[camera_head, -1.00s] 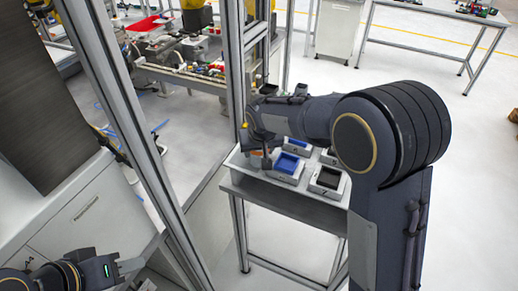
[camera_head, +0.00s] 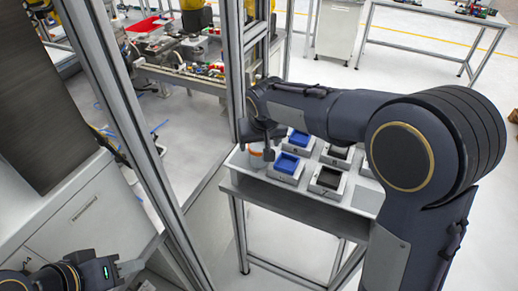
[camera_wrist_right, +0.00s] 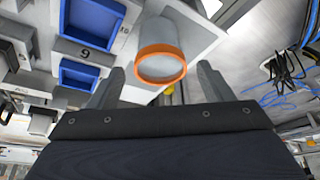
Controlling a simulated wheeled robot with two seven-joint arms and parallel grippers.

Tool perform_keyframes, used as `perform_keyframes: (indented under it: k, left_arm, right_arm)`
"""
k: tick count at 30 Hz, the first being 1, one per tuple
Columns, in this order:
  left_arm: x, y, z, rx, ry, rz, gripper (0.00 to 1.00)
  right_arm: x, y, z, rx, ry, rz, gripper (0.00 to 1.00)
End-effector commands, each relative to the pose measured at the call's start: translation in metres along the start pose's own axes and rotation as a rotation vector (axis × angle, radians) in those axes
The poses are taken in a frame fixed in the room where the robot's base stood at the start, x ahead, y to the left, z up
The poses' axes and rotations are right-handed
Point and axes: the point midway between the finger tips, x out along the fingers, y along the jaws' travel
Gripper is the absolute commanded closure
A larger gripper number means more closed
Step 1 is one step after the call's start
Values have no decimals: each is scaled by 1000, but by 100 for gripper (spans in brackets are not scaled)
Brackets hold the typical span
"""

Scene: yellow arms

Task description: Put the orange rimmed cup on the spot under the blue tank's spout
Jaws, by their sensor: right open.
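The orange rimmed cup (camera_wrist_right: 160,32) is pale with an orange rim and shows upright-end toward me in the right wrist view. In the head view only a bit of its orange (camera_head: 256,151) shows by my right gripper (camera_head: 262,142), at the left end of a small grey table. My right gripper (camera_wrist_right: 160,72) is open, with one finger on each side of the cup's rim and gaps beside it; I see no grip. My left gripper (camera_head: 152,264) is at the lower left with its fingers apart and empty. I cannot make out a blue tank or its spout.
The small table (camera_head: 270,193) holds several grey bins with blue or black insides, including a blue one (camera_head: 288,163) close to my right gripper. A metal frame post (camera_head: 150,135) stands to the left. A white cabinet (camera_head: 75,220) is at the lower left.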

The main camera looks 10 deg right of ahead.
Motion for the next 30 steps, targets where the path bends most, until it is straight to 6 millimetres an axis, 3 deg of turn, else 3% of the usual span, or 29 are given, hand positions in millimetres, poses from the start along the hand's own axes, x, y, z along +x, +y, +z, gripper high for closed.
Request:
perform_keyframes:
  k: [3,9,20,23,25,30]
  left_arm:
    - [2,-1,1,0,0,0,64]
    - [4,-2,2,0,0,0,64]
    - [4,-2,2,0,0,0,64]
    - [4,-2,2,0,0,0,64]
    - [4,-2,2,0,0,0,64]
    - [4,-2,2,0,0,0,64]
  right_arm:
    - [-27,0,-1,1,4,-4,27]
    - [-56,0,0,0,2,-2,27]
    - [-67,8,6,14,-11,-16,27]
    - [-72,34,26,56,-39,-76,27]
    - [-79,58,51,99,-58,-143,27]
    - [-107,100,136,184,-47,-300,27]
